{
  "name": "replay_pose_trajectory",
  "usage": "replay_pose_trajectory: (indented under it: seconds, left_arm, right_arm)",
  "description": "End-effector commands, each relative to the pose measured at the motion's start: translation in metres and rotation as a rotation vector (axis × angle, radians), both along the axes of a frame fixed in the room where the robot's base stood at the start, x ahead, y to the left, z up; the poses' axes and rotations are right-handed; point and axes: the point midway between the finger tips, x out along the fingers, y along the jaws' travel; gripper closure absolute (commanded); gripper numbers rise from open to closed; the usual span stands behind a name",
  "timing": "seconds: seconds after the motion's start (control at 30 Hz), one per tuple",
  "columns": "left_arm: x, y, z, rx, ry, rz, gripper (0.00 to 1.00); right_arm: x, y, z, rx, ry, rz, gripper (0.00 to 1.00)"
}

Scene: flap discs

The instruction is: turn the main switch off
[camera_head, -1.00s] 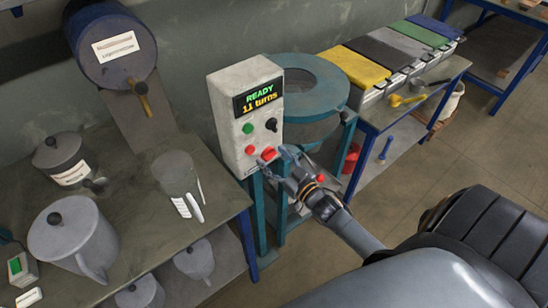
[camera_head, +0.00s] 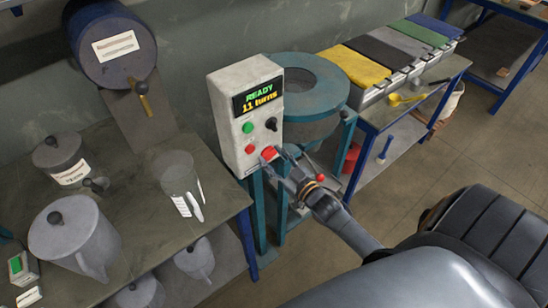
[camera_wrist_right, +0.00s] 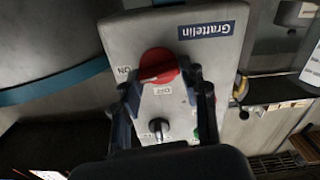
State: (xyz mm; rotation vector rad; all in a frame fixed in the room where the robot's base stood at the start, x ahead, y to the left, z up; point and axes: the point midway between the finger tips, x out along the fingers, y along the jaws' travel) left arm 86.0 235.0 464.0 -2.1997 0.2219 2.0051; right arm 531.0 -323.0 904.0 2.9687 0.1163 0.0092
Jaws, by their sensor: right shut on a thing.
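The main switch, a red rotary knob (camera_head: 268,153), sits at the lower right of the control box front (camera_head: 235,85). In the right wrist view the red knob (camera_wrist_right: 158,64) has an ON label at its left and an OFF label below it, upside down. A pale mark shows at the knob's lower left edge, toward ON. My right gripper (camera_head: 280,154) is shut on the knob. In the right wrist view its fingers (camera_wrist_right: 164,85) stand on both sides of it. My left gripper is not in view.
The box screen (camera_head: 259,97) reads READY, 11 turns. A green button (camera_head: 248,127), a black knob (camera_head: 271,124) and a small red button (camera_head: 249,149) are near the switch. A round teal machine (camera_head: 310,90) stands behind. The left table (camera_head: 130,150) holds jugs and pots.

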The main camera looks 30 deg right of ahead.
Motion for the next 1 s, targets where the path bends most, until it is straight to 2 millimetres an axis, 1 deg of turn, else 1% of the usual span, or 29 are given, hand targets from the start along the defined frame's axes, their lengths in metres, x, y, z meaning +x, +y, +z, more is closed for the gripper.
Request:
replay_pose_trajectory:
  seconds: [0.47, 1.0]
  left_arm:
    - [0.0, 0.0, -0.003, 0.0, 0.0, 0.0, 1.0]
    - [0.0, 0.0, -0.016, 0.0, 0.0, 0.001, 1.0]
  right_arm:
    - [0.0, 0.002, -0.001, -0.441, -0.036, -0.002, 0.88]
    - [0.0, 0.003, -0.003, -0.954, -0.078, -0.001, 0.88]
